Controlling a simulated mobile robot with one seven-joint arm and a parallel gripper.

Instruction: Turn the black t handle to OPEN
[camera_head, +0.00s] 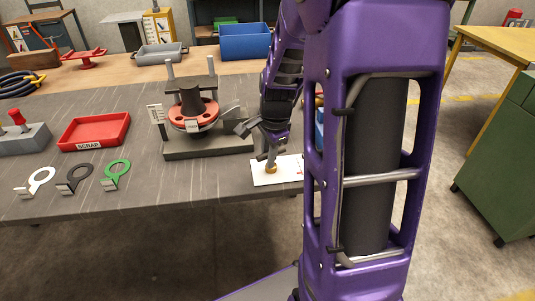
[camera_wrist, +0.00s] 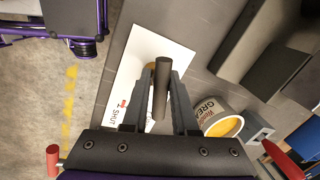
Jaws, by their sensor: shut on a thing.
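The black T handle (camera_wrist: 161,88) is a dark round bar. In the wrist view it lies lengthwise between the two fingers of my gripper (camera_wrist: 162,78), which is shut on it. A white plate (camera_wrist: 150,45) lies under the handle. It carries a small red mark and the word SHUT to the left of the handle; no OPEN label is readable. In the head view my gripper (camera_head: 269,152) points down over the white plate (camera_head: 287,176), above a brass-coloured base (camera_head: 271,170). The handle is mostly hidden there by my fingers.
A red flanged spool (camera_head: 181,117) stands in a grey fixture (camera_head: 205,146) left of my gripper. A red scrap tray (camera_head: 95,130) and ring tags (camera_head: 117,170) lie further left. The table's front edge is near.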

